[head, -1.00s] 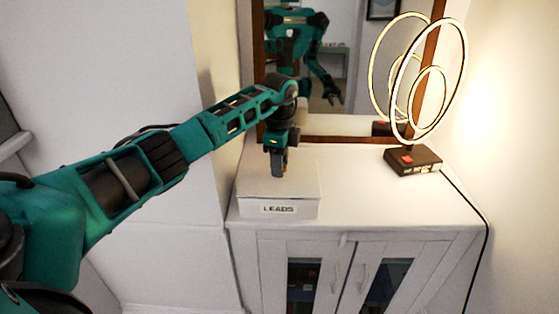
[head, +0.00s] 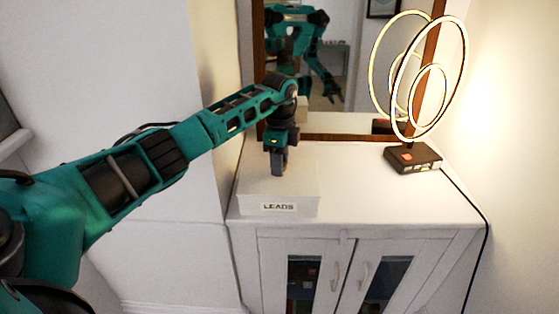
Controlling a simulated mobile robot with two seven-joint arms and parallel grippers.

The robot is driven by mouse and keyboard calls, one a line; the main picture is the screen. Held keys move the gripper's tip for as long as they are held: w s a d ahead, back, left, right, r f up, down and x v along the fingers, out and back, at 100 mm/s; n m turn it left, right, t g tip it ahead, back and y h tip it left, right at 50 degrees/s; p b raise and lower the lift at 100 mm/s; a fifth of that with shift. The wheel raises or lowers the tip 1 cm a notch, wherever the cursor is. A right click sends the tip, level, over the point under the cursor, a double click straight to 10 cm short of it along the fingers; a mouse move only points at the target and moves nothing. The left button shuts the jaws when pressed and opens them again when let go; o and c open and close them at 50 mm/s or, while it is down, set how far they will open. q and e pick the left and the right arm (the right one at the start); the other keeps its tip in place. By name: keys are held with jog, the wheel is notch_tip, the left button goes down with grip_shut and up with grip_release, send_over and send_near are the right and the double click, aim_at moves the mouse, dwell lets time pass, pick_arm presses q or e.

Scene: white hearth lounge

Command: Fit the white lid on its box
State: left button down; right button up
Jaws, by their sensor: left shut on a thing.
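The white box (head: 300,208) with a "LEADS" label on its front stands on the left part of the white cabinet top. The white lid (head: 303,182) lies over the top of the box; white on white, I cannot tell whether it is fully seated. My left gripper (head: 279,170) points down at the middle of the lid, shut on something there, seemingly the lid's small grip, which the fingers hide. My right gripper is not in view, apart from a reflection of my body in the mirror.
A lamp with glowing rings (head: 412,157) stands on the right of the cabinet top (head: 390,205). A wood-framed mirror (head: 350,70) is close behind the box. A black cable (head: 470,200) runs down the right side. The top between box and lamp is clear.

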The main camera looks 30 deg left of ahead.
pick_arm(q)
jog(key=c, duration=0.6)
grip_release()
jog(key=shift+c, duration=0.2)
jog(key=shift+o, duration=0.3)
jog(key=o, duration=0.4)
jog(key=shift+r, duration=3.5)
